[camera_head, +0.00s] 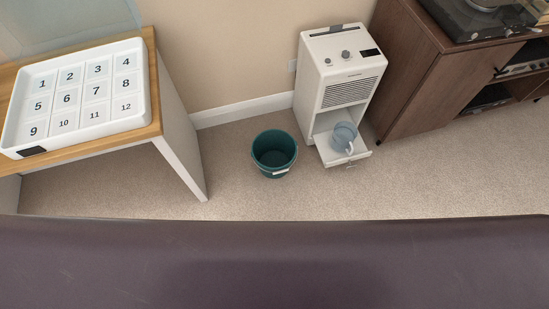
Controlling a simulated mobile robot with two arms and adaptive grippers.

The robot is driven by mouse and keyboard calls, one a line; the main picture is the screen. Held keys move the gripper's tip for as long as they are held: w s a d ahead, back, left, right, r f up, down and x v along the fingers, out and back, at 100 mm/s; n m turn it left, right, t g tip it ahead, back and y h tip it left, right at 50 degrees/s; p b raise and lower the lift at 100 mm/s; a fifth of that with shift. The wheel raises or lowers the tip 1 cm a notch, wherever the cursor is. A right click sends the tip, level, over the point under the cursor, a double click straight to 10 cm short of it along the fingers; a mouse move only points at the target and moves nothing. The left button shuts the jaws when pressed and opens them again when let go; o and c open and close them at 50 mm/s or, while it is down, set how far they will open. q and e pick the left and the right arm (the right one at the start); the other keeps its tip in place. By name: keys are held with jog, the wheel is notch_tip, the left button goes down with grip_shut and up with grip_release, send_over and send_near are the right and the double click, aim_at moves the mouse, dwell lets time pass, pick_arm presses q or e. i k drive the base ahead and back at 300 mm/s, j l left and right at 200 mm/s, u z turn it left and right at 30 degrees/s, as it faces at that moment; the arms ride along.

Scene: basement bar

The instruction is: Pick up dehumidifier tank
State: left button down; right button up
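The dehumidifier (339,77) is a white upright unit against the wall, right of centre in the head view. Its lower front is open, with a white flap or tray (361,153) out at the bottom. The tank (342,136) is a translucent blue container with a pale handle, sitting in that opening above the tray. Its rear part may be hidden inside the unit. Neither of my grippers shows in this view.
A green bucket (274,154) stands on the carpet left of the dehumidifier. A wooden desk (153,75) at left bears a white numbered tray (140,54). A brown cabinet (419,83) with a turntable (480,12) stands right. A dark purple padded edge (275,260) spans the foreground.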

aim_at(344, 133)
jog(key=z, duration=0.75)
